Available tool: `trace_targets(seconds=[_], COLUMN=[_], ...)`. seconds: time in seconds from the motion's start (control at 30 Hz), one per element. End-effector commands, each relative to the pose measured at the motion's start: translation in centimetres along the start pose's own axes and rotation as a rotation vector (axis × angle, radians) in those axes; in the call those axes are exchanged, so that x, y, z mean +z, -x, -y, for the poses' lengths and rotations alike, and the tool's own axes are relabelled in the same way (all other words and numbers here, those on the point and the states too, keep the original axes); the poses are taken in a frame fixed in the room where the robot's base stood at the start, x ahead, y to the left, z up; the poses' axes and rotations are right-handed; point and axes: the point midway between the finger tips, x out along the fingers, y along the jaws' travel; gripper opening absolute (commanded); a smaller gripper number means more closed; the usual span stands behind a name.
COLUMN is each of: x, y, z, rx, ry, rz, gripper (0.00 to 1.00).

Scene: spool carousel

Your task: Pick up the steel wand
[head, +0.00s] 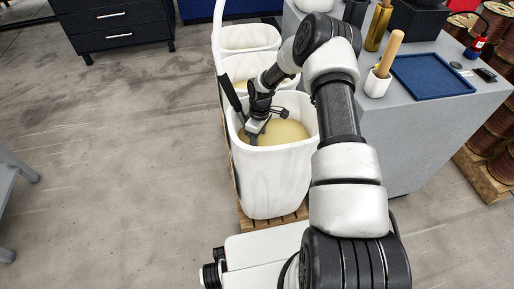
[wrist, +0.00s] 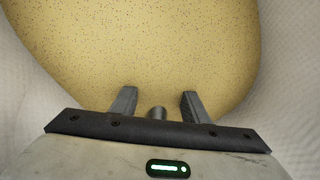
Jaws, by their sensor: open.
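My gripper (head: 257,131) is inside the nearest white bin (head: 275,180), low over a tan, speckled fill (head: 290,131). In the wrist view its two fingers (wrist: 158,105) stand apart over that fill (wrist: 160,50). A short, round-ended grey piece (wrist: 157,112) shows between the fingers; I cannot tell whether it is the steel wand's end or part of my gripper. A dark stick (head: 232,93) slants across the bin's left rim, close to my gripper; I cannot tell whether it belongs to the wand. No steel wand is clearly seen.
Two more white bins (head: 250,38) stand behind in a row. To the right, a grey counter (head: 425,125) holds a blue tray (head: 430,76), a white cup (head: 377,84) with a wooden rod (head: 391,52), and a brass cylinder (head: 378,28).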

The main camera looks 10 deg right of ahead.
Motion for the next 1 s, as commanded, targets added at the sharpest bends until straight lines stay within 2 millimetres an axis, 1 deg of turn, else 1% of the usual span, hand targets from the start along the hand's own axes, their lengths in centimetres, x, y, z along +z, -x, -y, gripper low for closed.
trace_targets(seconds=[0.17, 0.2, 0.27, 0.4, 0.43, 0.77, 0.9, 1.0], x=[0.0, 0.0, 0.0, 0.0, 0.0, -0.1, -0.1, -0.1], y=[-0.3, -0.2, -0.2, -0.2, -0.2, 0.0, 1.1, 3.1], z=[0.0, 0.0, 0.0, 0.0, 0.0, -0.1, 0.0, 0.2], rx=[0.0, 0.0, 0.0, 0.0, 0.0, 0.002, 0.003, 0.004], ry=[0.0, 0.0, 0.0, 0.0, 0.0, 0.0, 0.0, 0.0], rz=[0.0, 0.0, 0.0, 0.0, 0.0, -0.002, -0.003, -0.003], gripper=[0.41, 0.38, 0.28, 0.04, 0.0, 0.0, 0.0, 0.0])
